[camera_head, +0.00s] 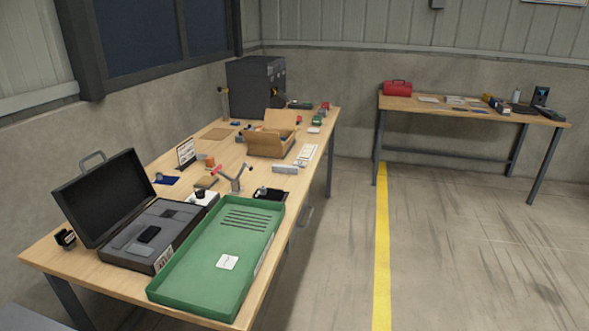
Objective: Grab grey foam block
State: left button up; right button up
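An open black case (100,197) stands at the near left of the long wooden table, its lid tilted up. Its base is filled with grey foam (172,228) with cut-outs. A flat, lighter grey piece (138,249) lies in the front part, beside a small black item (149,234). I cannot tell whether this piece is a separate foam block. A light grey block (285,169) lies farther back near the table's right edge; its material is unclear. Neither of my grippers is in view.
A green tray (190,289) with a white label stands right of the case, along the table edge. A cardboard box (270,143), a small clamp-like stand (234,180) and a dark cabinet (256,87) stand farther back. The floor (450,250) to the right is clear.

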aim_at(288, 169)
jog(key=i+l+z, duration=0.2)
jog(key=l, duration=0.25)
jog(key=i+l+z, duration=0.15)
jog(key=l, duration=0.25)
jog(key=i+l, duration=0.2)
jog(key=i, duration=0.2)
jog(key=i+l+z, duration=0.1)
jog(key=i, duration=0.3)
jog(key=i+l, duration=0.25)
jog(key=i+u, duration=0.35)
jog(key=i+l+u, duration=0.15)
jog(key=i+u, duration=0.2)
jog(key=i+l+u, duration=0.2)
jog(key=u, duration=0.15)
jog(key=i+l+u, duration=0.1)
jog(key=i+u, duration=0.15)
jog(key=u, duration=0.15)
jog(key=i+l+u, duration=0.15)
jog(key=u, duration=0.25)
jog(key=i+l+u, duration=0.25)
jog(key=u, duration=0.15)
